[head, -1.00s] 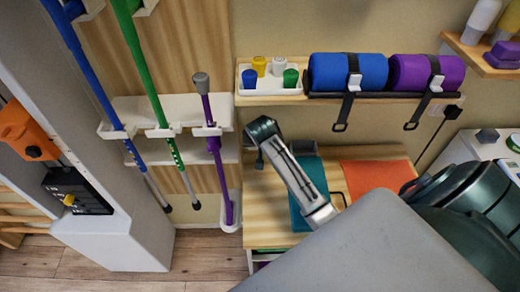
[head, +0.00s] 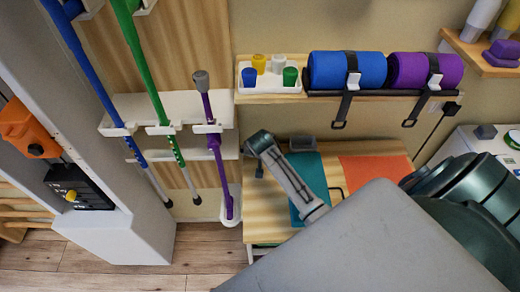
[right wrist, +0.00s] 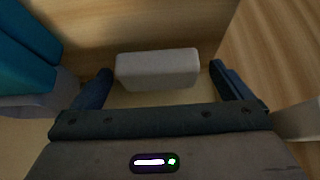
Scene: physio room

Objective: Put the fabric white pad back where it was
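A pale grey-white block with rounded edges, which looks like the white pad (right wrist: 158,69), shows in the right wrist view. It lies between and just beyond the fingertips of my right gripper (right wrist: 160,78). The two dark fingers are apart, with a narrow gap on each side of the block. I cannot tell how far beyond the fingertips it is. My left gripper is not in view.
The low wooden table (head: 262,207) bears a teal mat (head: 310,178), an orange mat (head: 372,172) and a small grey container (head: 302,144). Above it, a shelf (head: 268,98) holds cups, with blue (head: 335,70) and purple (head: 415,70) rolls alongside. A purple cane (head: 217,150) stands left.

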